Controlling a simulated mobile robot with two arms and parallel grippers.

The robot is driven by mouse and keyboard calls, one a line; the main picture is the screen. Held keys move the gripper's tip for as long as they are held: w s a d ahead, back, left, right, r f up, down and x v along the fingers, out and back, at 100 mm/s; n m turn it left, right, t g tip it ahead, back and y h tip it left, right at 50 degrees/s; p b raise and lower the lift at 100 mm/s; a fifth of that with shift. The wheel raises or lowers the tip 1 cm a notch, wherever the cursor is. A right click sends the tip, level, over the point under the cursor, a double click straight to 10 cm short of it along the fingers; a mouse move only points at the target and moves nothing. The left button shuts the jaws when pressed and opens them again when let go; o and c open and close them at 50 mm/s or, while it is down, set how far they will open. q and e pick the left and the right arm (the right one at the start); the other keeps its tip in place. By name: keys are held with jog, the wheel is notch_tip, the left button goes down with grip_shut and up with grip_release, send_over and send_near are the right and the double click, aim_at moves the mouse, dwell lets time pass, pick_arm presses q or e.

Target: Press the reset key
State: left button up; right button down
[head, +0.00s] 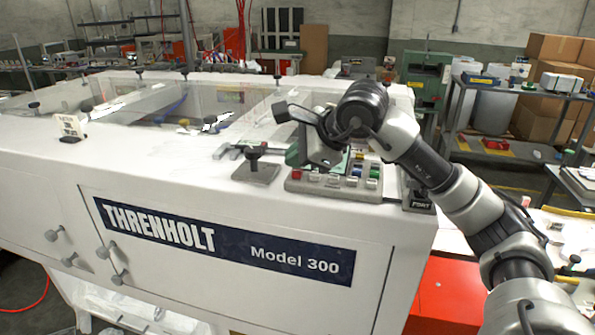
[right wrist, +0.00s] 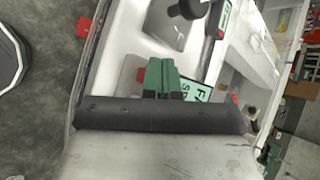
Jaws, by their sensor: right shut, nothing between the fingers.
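A small control panel (head: 330,188) with several coloured keys sits on the near top edge of the white machine. A red key (head: 296,174) is at its left end, and green, white and other keys (head: 366,172) are at its right. No label is readable, so I cannot tell which is the reset key. My right gripper (head: 292,156) is over the left part of the panel and hides some of it. In the right wrist view its green fingers (right wrist: 161,70) are together and empty, beside a red part (right wrist: 140,75). Contact cannot be told. My left gripper is out of view.
The white machine (head: 200,215) fills the foreground, with clear covers (head: 190,105) behind. A black knob on a grey plate (head: 256,170) stands just left of the panel. Shelves and boxes stand beyond.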

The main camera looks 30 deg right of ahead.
aim_at(297, 172)
jog(key=shift+f+b, duration=0.35)
jog(key=shift+f, duration=0.05)
dwell(0.5)
jog(key=shift+r+p, duration=0.7)
jog(key=shift+r, duration=0.15)
jog(key=shift+r, duration=0.1)
notch_tip(297, 172, up, 5)
jog(key=p, duration=0.4)
dwell(0.7)
